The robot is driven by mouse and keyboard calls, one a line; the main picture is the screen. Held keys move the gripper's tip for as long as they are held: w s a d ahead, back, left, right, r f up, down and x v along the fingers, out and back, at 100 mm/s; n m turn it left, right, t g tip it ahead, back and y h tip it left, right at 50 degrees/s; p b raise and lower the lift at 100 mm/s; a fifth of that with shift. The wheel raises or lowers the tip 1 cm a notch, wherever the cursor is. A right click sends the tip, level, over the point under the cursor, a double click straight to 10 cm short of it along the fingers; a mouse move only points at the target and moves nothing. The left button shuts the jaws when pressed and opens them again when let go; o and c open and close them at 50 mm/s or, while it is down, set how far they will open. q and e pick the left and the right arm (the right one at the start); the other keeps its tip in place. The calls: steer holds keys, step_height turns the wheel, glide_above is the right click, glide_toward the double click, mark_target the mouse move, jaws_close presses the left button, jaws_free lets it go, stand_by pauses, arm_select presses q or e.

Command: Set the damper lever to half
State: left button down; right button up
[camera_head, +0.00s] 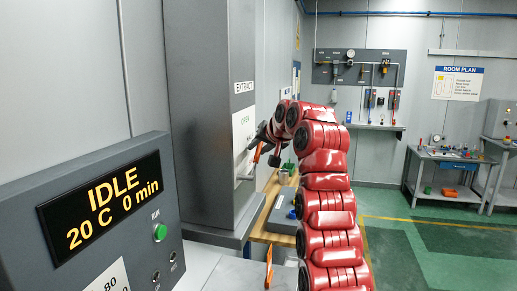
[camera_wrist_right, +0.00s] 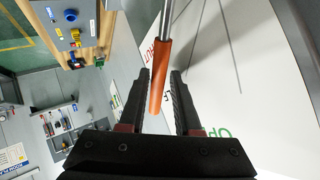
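The damper lever has a metal rod and an orange grip (camera_wrist_right: 159,76). In the head view the orange grip (camera_head: 257,153) shows in front of the white dial plate (camera_head: 240,140) on the grey extract duct. My right gripper (camera_wrist_right: 162,74) is open, with one finger on each side of the orange grip and narrow gaps showing. In the head view my right gripper (camera_head: 264,136) is small and partly hidden by its arm. In the wrist view, red SHUT lettering, partly covered, and a partly hidden black label lie behind the grip; green OPEN lettering is lower right. My left gripper is out of view.
A grey panel with an IDLE display (camera_head: 100,203) stands at the near left. A wooden bench (camera_head: 262,236) with a grey box (camera_head: 281,212) is beside the duct. Another orange handle (camera_head: 268,268) is low in front.

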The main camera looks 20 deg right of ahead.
steer(key=shift+s+d+r, duration=0.1)
steer(key=shift+s+r, duration=0.05)
steer(key=shift+s, duration=0.05)
steer(key=b+v, duration=0.1)
steer(key=v, duration=0.1)
steer(key=shift+s+r+b, duration=0.2)
steer(key=shift+s+b, duration=0.1)
steer(key=shift+s, duration=0.05)
steer(key=p, duration=0.4)
glide_toward(260, 146)
steer(key=shift+a+v, duration=0.35)
steer(key=shift+v, duration=3.1)
steer(key=shift+s+d, duration=0.1)
steer(key=shift+d, duration=0.15)
